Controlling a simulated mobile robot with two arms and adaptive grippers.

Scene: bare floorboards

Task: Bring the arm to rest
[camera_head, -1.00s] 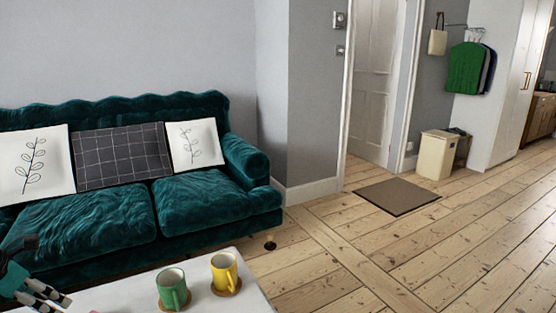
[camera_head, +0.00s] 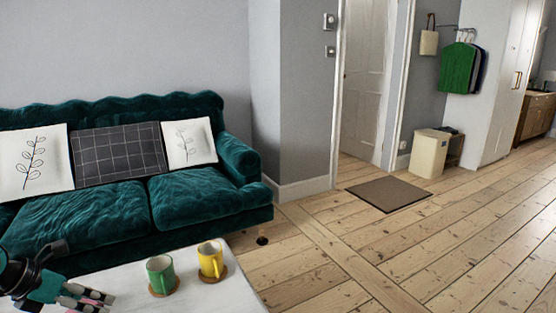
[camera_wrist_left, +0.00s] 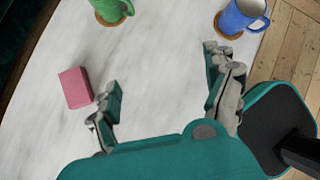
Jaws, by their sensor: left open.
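My left gripper (camera_head: 86,300) is at the lower left of the head view, over the white table (camera_head: 215,292). In the left wrist view the left gripper (camera_wrist_left: 162,72) has its fingers spread wide, with only bare table showing between them. A pink block (camera_wrist_left: 75,87) lies on the table just left of the left finger, apart from it. A green mug (camera_head: 160,275) and a yellow mug (camera_head: 210,260) stand upright on round coasters in the head view. The wrist view shows the green mug (camera_wrist_left: 111,9) and a blue mug (camera_wrist_left: 240,16). My right gripper is in neither view.
A dark green sofa (camera_head: 205,200) with cushions stands behind the table. A brown doormat (camera_head: 388,194) lies by the door, with a cream bin (camera_head: 429,154) near it. The floorboards (camera_head: 330,245) right of the table are mostly clear.

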